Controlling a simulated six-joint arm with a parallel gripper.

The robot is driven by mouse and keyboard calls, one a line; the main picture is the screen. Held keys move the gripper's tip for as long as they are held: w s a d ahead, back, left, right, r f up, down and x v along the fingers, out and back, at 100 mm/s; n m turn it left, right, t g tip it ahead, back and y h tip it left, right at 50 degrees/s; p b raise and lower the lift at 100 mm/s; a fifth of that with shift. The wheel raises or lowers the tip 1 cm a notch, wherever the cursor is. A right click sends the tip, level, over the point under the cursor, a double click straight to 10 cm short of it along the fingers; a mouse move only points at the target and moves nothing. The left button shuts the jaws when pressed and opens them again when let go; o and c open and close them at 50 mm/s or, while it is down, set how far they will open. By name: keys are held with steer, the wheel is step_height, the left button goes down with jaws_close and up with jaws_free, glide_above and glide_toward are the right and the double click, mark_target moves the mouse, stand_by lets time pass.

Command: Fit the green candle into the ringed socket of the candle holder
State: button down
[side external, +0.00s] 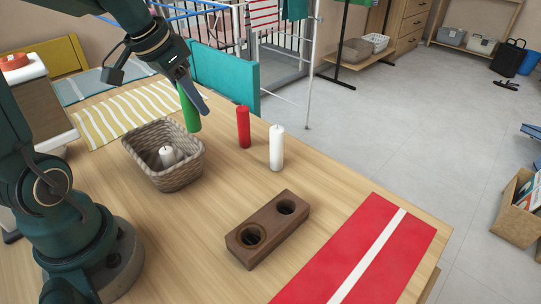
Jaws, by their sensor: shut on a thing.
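My gripper (193,93) is shut on the green candle (190,115) and holds it nearly upright, slightly tilted. The candle's lower end appears over or just behind the far right rim of the wicker basket; its exact height is hard to tell. The dark wooden candle holder (269,222) lies on the table to the right and nearer the camera, apart from the candle. It has two round sockets, a near left one (250,236) and a far right one (286,206). Both look empty. Which socket is ringed is hard to tell at this size.
The wicker basket (185,178) contains a white candle (168,155). A red candle (243,127) and a white candle (276,148) stand upright behind the holder. A red cloth with a white stripe (405,250) lies right of it. Bare wooden table (215,225) lies between basket and holder.

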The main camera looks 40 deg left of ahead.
steer(key=s+d+r+m+h, duration=0.15)
steer(key=s+d+m, duration=0.25)
steer(key=d, duration=0.6)
glide_above(267, 230)
steer(key=s, duration=0.2)
step_height(267, 230, down, 7)
steer(key=shift+w+a+f+m, duration=0.1)
steer(key=shift+a+f+m, duration=0.1)
steer(key=shift+f, duration=0.75)
steer(key=shift+w+a+f+m, duration=0.1)
steer(key=shift+a+f, duration=0.05)
steer(key=shift+f, duration=0.8)
steer(key=shift+f+g, duration=0.2)
steer(key=shift+g, duration=0.1)
steer(key=c, duration=0.6)
jaws_free()
steer(key=shift+r, duration=0.1)
